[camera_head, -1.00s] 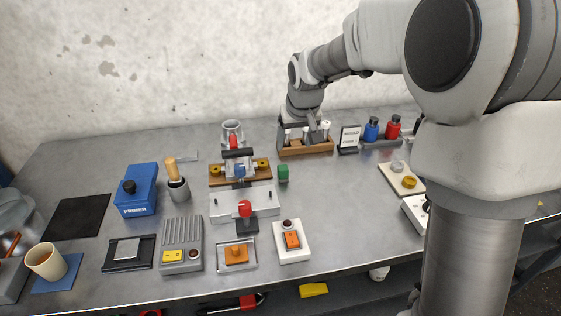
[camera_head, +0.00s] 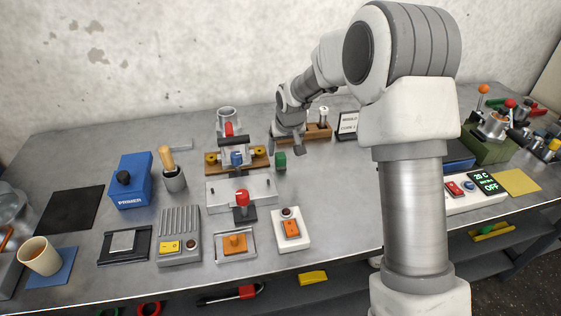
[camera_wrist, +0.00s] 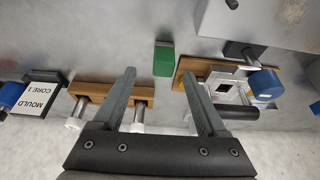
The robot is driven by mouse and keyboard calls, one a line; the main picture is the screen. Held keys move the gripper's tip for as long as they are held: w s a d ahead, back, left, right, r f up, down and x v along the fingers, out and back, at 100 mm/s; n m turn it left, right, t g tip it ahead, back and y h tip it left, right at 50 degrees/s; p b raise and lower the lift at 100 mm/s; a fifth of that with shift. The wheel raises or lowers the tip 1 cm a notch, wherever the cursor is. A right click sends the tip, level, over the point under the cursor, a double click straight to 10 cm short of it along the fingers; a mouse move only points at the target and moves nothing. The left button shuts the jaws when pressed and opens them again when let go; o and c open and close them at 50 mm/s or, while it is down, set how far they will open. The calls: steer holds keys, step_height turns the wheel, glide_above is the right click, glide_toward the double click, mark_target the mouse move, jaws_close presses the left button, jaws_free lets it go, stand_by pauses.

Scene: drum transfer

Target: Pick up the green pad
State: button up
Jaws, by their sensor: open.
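The green pad (camera_head: 280,161) is a small upright green block on the grey bench, just right of the wooden base of a clamp-like fixture. It also shows in the wrist view (camera_wrist: 164,59), ahead of and between my fingers, apart from both. My gripper (camera_head: 288,150) is above the bench close to the pad, at its upper right in the head view. In the wrist view my gripper (camera_wrist: 160,88) has its two fingers spread wide with nothing between them.
The fixture (camera_head: 236,158) with a blue knob stands close left of the pad. A wooden rack (camera_head: 318,134) with pale-topped pins stands to the right, beside a mould sign (camera_head: 347,125). A metal plate (camera_head: 228,192) lies in front.

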mark_target(281, 155)
steer(key=shift+a+x, duration=0.15)
steer(key=shift+x, duration=1.15)
steer(key=shift+a+x, duration=0.1)
steer(key=shift+x, duration=1.25)
jaws_close()
